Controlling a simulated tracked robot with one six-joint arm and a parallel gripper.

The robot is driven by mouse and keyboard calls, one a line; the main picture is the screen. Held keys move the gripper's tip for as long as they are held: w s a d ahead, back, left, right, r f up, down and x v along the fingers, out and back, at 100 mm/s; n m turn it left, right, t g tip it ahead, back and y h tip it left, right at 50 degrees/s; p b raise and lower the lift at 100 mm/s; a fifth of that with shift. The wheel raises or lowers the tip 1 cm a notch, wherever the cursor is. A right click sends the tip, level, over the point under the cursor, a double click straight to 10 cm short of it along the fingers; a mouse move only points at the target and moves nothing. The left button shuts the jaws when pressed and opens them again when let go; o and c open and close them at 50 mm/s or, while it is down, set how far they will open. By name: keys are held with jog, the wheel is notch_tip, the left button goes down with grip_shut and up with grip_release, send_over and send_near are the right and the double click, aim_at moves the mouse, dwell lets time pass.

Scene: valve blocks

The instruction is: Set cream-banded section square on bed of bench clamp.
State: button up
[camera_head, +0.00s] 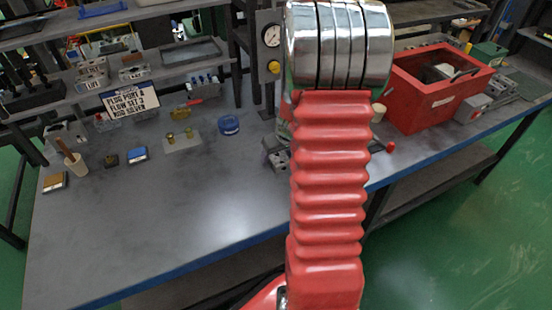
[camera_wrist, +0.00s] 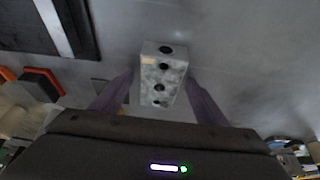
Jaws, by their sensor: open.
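A pale grey mottled block (camera_wrist: 162,72) with several dark round holes in a row shows in the wrist view. A small cream-yellow patch marks its left edge; I cannot tell if this is the whole band. My gripper (camera_wrist: 159,84) is open, with one finger on each side of the block. I cannot tell whether the fingers touch it. In the head view my arm hides the gripper. A grey block-like part (camera_head: 276,158) shows just left of my arm there. I cannot make out the bench clamp for certain; a red knob (camera_head: 390,146) shows right of my arm.
The grey workbench (camera_head: 190,215) is clear at its front left. A red open bin (camera_head: 436,88) stands at the right, with a grey device (camera_head: 484,105) beside it. A blue round dish (camera_head: 229,124) and a plate with brass pieces (camera_head: 182,142) lie left of my arm.

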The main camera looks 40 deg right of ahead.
aim_at(278, 156)
jog(key=shift+c, duration=0.2)
jog(key=c, duration=1.6)
notch_tip(278, 156, up, 10)
dwell(0.6)
